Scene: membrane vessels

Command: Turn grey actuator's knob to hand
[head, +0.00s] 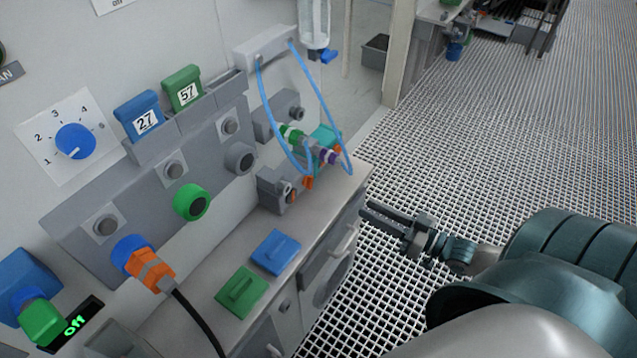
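My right gripper (366,212) points left, beyond the counter's right edge and apart from both units. Its dark fingers look close together, seen nearly side-on, and nothing shows between them. My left gripper is not in view.
Blue tubes (266,95) loop down to green, teal and purple fittings beside the units. A blue block (276,252) and a green block (241,292) lie on the counter. A blue numbered dial (76,141) is on the wall. The grated floor (480,150) at right is open.

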